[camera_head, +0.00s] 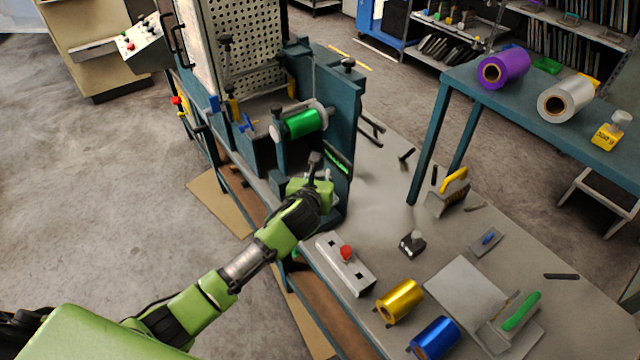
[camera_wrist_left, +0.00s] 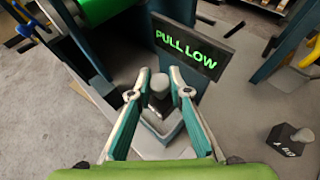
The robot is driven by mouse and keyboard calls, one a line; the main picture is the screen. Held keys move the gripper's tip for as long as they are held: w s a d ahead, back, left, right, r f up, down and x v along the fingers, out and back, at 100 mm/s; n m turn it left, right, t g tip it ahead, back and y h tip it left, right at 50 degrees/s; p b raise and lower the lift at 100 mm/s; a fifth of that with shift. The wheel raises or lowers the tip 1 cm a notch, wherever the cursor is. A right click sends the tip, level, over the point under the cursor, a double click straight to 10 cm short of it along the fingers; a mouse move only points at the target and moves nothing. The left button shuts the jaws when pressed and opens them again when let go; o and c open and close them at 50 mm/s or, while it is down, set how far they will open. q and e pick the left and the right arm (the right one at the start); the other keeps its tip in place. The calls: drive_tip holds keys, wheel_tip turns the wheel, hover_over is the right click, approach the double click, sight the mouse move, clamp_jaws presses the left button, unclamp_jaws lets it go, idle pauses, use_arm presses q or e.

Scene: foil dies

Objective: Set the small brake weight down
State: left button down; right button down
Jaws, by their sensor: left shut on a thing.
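My left gripper (camera_head: 321,174) is beside the blue-green machine frame, low near its panel, in the head view. In the left wrist view its two fingers (camera_wrist_left: 159,86) stand either side of a grey knob, shut on what looks like the small brake weight (camera_wrist_left: 159,80). The weight's body is mostly hidden, so I cannot tell whether its base touches a surface. Another dark weight with a pale knob (camera_head: 412,243) stands on the grey bench, right of the gripper; it also shows in the left wrist view (camera_wrist_left: 291,140). My right gripper is out of view.
A dark display (camera_wrist_left: 187,48) reads "PULL LOW" just beyond the fingers. A green foil roll (camera_head: 303,122) sits above on the machine. A box with a red button (camera_head: 345,272), a gold roll (camera_head: 400,300) and a blue roll (camera_head: 435,338) occupy the bench front.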

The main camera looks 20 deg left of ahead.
use_arm(q)
drive_tip(key=shift+w+f, duration=0.3)
drive_tip(key=shift+w, duration=0.1)
drive_tip(key=shift+w+f, duration=0.15)
drive_tip(key=shift+f, duration=1.55)
drive_tip(key=shift+a+f, duration=0.1)
drive_tip(key=c, duration=1.9)
unclamp_jaws()
drive_tip(key=shift+f, duration=0.1)
drive_tip(key=shift+r, duration=0.2)
drive_tip(key=v, duration=1.2)
